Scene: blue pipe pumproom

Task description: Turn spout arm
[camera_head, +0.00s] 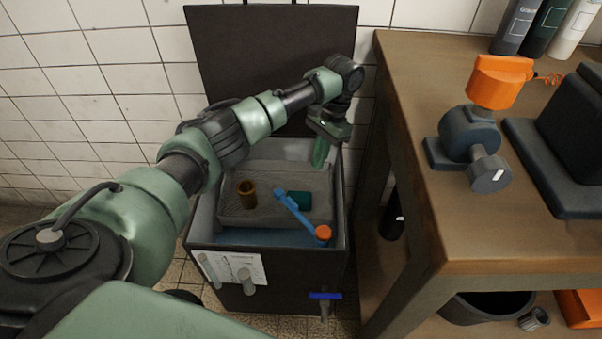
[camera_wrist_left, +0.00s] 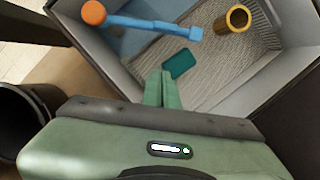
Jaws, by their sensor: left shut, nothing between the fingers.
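What looks like the spout arm (camera_head: 300,213), a blue bar with an orange round end, lies slantwise in the open sink-like box, its orange end toward the front right. In the left wrist view the spout arm (camera_wrist_left: 150,24) runs across the top, orange end at left. My left gripper (camera_head: 319,164) hangs over the back right of the box, fingers pointing down. In the left wrist view its green fingers (camera_wrist_left: 162,80) are together, empty and apart from the bar. A dark teal block (camera_wrist_left: 179,63) appears just beyond the fingertips. My right gripper is not in view.
A brown cylinder (camera_head: 246,194) stands in the box on the grey ribbed surface. The box's raised dark lid (camera_head: 270,50) stands behind my arm. A wooden bench (camera_head: 420,110) with a blue-grey pump (camera_head: 470,135) is close on the right. Box walls surround the spout arm.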

